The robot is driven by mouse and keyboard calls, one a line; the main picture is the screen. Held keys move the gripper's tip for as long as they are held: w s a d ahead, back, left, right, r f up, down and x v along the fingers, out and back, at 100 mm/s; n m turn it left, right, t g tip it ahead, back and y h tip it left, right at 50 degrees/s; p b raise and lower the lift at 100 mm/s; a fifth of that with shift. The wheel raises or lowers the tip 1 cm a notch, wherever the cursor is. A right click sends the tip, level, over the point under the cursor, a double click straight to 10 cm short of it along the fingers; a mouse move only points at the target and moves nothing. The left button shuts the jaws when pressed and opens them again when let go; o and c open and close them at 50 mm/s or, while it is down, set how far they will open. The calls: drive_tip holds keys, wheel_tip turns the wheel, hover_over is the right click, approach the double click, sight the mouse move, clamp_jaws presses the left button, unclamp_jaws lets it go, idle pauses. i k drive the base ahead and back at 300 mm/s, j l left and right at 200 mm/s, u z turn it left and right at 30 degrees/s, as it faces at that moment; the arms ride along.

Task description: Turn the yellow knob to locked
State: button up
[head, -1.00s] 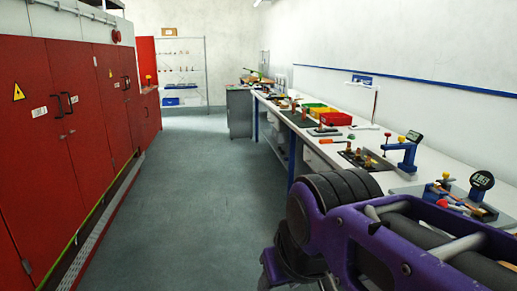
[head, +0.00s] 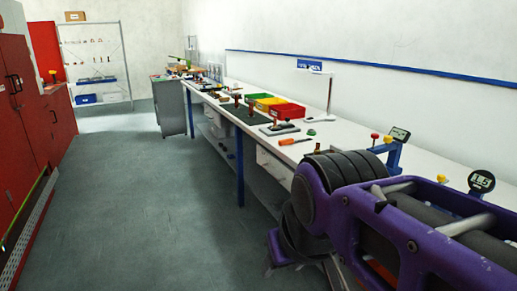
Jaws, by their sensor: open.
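Two small yellow knobs show on gauge stands on the right workbench in the head view. One yellow knob (head: 388,139) is beside a blue stand with a dark display. The other yellow knob (head: 442,179) is nearer, by a round dial gauge (head: 481,181). I cannot tell which of them the task means, or whether either is locked. My purple and black arm covers the lower right and hides part of the bench. My gripper cannot be made out in this view.
The long white workbench (head: 345,140) runs along the right wall with red (head: 287,111), yellow and green bins and a screwdriver (head: 295,141). Red cabinets (head: 20,130) line the left. A wire shelf (head: 95,60) stands at the back. The grey floor (head: 140,200) between is clear.

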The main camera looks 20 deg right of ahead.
sight(442, 179)
drive_tip(key=i+z, duration=0.2)
drive_tip(key=z, duration=0.2)
drive_tip(key=i+j+z, duration=0.1)
drive_tip(key=i+z, duration=0.15)
drive_tip(key=z, duration=0.2)
drive_tip(key=i+j+z, duration=0.15)
drive_tip(key=z, duration=0.25)
drive_tip(key=i+j+z, duration=0.2)
drive_tip(key=z, duration=0.25)
drive_tip(key=i+j+z, duration=0.15)
drive_tip(key=j+z, duration=0.25)
drive_tip(key=l, duration=0.15)
